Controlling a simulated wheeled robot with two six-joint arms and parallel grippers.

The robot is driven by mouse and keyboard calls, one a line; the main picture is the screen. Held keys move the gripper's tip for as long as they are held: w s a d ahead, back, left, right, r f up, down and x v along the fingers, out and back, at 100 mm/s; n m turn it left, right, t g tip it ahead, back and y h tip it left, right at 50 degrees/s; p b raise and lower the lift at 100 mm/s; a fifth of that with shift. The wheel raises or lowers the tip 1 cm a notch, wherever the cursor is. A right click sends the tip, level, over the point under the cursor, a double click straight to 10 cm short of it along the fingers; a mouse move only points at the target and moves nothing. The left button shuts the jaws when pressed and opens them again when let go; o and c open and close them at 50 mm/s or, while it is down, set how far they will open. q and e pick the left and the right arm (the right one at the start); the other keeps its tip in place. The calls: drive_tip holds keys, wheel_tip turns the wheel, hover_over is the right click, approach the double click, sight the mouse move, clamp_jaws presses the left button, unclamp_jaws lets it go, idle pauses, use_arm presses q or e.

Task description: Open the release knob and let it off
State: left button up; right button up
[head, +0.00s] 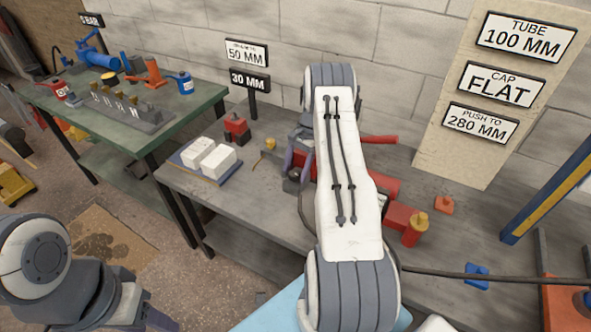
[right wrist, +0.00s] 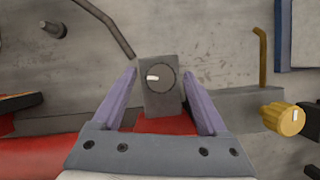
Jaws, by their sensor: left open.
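A dark grey round knob (right wrist: 160,77) with a white pointer mark sits on a grey block (right wrist: 161,102) in the right wrist view. The pointer lies nearly level, toward the left. No label on it shows. My right gripper (right wrist: 160,72) has its two purple fingers apart, one on each side of the block, with a visible gap to the knob. In the head view this gripper (head: 294,162) is over the bench, partly hidden by my right arm. My left arm shows at the lower left, but its jaws are out of view.
On the bench (head: 262,205) are a blue tray (head: 183,163) with white blocks and red parts (head: 383,187). A green table (head: 178,113) stands at left.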

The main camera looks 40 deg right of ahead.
drive_tip(key=s+b+v, duration=0.1)
drive_tip(key=v, duration=0.9)
drive_tip(key=shift+w+r, duration=0.25)
drive_tip(key=shift+w, duration=0.15)
drive_tip(key=shift+d, duration=0.1)
drive_tip(key=w+a+r+n+h, duration=0.1)
drive_tip(key=w+a+r+n, duration=0.15)
drive_tip(key=a, duration=0.55)
drive_tip(key=w+a+r+n, duration=0.1)
drive_tip(key=a+r+n, duration=0.25)
drive_tip(key=a, duration=0.35)
drive_tip(key=s+a+r+n+h, duration=0.1)
drive_tip(key=s+a+r+n, duration=0.2)
drive_tip(key=a, duration=0.6)
drive_tip(key=s+a+r+n+h, duration=0.1)
drive_tip(key=s+a+r+n, duration=0.2)
drive_tip(key=a, duration=0.5)
drive_tip(key=s+a+r+n, duration=0.1)
drive_tip(key=s+a+n, duration=0.2)
drive_tip(key=s+a, duration=0.3)
drive_tip(key=s+a+n, duration=0.3)
drive_tip(key=s+a, duration=0.1)
drive_tip(key=s, duration=0.5)
drive_tip(key=s+f+n+t, duration=0.1)
drive_tip(key=s+n, duration=0.4)
drive_tip(key=s, duration=0.6)
drive_tip(key=shift+a+f+b, duration=0.3)
drive_tip(key=shift+a+f, duration=0.05)
drive_tip(key=shift+a, duration=0.1)
